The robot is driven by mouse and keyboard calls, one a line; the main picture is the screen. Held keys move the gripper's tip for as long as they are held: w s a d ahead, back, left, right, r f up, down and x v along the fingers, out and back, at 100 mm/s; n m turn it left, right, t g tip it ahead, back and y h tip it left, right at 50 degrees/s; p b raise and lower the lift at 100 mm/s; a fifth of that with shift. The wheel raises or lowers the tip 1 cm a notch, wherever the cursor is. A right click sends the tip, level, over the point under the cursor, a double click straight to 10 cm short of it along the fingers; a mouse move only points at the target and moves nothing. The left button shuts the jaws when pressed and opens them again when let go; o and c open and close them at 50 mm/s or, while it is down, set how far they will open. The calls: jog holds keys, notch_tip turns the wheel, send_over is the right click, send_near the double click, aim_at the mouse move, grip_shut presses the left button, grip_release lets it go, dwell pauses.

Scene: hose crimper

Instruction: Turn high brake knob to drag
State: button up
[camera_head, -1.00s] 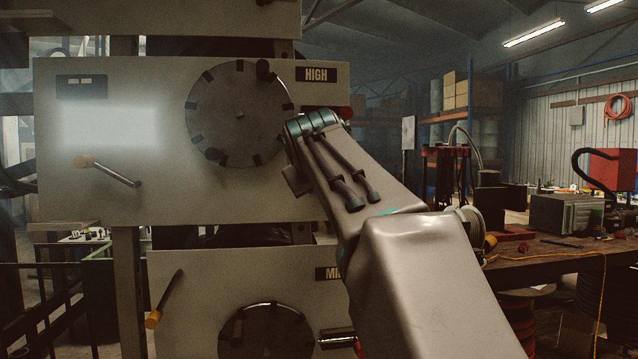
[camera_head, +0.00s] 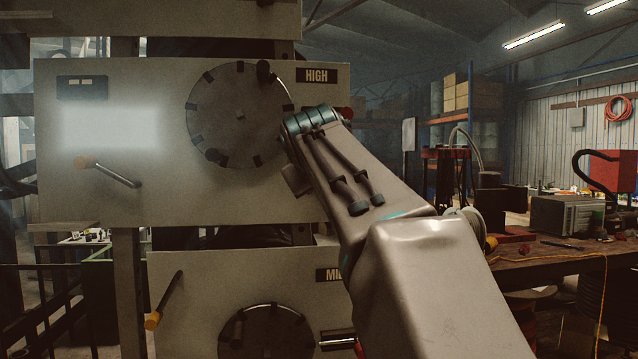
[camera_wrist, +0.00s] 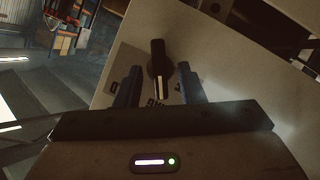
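The high panel (camera_head: 270,195) carries a HIGH label (camera_head: 316,75). In the wrist view a black knob (camera_wrist: 158,60) with a white pointer line stands out from a pale panel (camera_wrist: 225,60). Dark lettering beside it is partly hidden and I cannot read it fully. My gripper (camera_wrist: 158,72) is open, with one finger on each side of the knob. I cannot tell whether either finger touches it. In the head view my arm hides the gripper and this knob.
A large dark notched disc (camera_head: 235,115) and a yellow-tipped lever (camera_head: 112,172) are on the high panel. A red-tipped part (camera_head: 346,113) shows beside my wrist. Another panel (camera_head: 200,275) sits below. A workbench (camera_head: 560,251) stands at the right.

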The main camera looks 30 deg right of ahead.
jog(key=b+v, duration=0.1)
jog(key=v, duration=1.1)
jog(key=shift+s+a+r, duration=0.15)
jog(key=shift+s, duration=0.1)
jog(key=a+f+g+y, duration=0.2)
jog(key=f, duration=1.1)
jog(key=a+f+g+y, duration=0.2)
jog(key=a+f+g, duration=0.1)
jog(key=f, duration=1)
jog(key=s+a+f+g+y, duration=0.1)
jog(key=s+f, duration=0.3)
jog(key=f, duration=0.3)
jog(key=s+a+f+g, duration=0.2)
jog(key=s+f, duration=0.3)
jog(key=f, duration=0.3)
jog(key=s+a+f+m+g+y, duration=0.1)
jog(key=s+f, duration=0.3)
jog(key=f, duration=0.4)
jog(key=shift+s+a+g+y, duration=0.2)
jog(key=shift+s+g+y, duration=0.1)
jog(key=shift+g, duration=0.1)
